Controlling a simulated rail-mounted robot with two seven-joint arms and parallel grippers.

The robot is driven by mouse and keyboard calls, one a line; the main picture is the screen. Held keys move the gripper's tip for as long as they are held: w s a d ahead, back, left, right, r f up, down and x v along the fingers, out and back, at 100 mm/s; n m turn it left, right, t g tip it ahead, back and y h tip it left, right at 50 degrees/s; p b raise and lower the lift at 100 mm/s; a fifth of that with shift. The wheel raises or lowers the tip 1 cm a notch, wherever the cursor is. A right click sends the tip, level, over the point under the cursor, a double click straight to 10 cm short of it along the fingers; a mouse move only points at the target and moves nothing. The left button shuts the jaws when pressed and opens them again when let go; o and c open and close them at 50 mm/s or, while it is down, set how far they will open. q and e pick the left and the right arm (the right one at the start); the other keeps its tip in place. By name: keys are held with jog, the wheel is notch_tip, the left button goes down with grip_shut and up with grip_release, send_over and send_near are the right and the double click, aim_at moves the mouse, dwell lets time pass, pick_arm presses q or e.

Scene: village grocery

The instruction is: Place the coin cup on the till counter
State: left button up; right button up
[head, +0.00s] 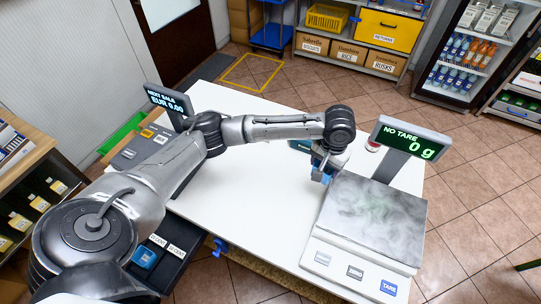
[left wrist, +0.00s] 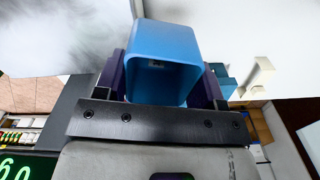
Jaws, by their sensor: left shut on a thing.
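My left gripper (head: 325,164) is shut on a blue coin cup (head: 326,178), above the white till counter (head: 250,200) close to the scale's left edge. In the left wrist view the square blue coin cup (left wrist: 165,75) sits between the gripper's fingers (left wrist: 163,88), with its open end facing the camera. The arm hides part of the cup in the head view, and I cannot tell its gap to the counter. My right gripper is not in view.
The scale (head: 372,222) with its display (head: 410,137) takes up the counter's right side. An open till drawer (head: 165,250) holds another blue cup (head: 145,258). The till display (head: 168,101) stands at the left. The counter's middle is clear. A small red-and-white item (head: 373,146) is behind the scale.

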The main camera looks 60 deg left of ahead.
pick_arm(q)
jog(key=s+a+f+n+p, duration=0.1)
jog(key=s+a+f+p, duration=0.1)
jog(key=a, duration=0.4)
jog(key=s+a+f+n+p, duration=0.1)
jog(key=s+a+f+n, duration=0.15)
jog(key=a, duration=0.35)
send_over(287, 177)
jog(key=shift+m, duration=0.35)
notch_tip(287, 177, down, 6)
jog(key=shift+r, duration=0.1)
jog(key=shift+f, duration=2.25)
jog(key=shift+f, duration=0.1)
jog(key=o, duration=0.9)
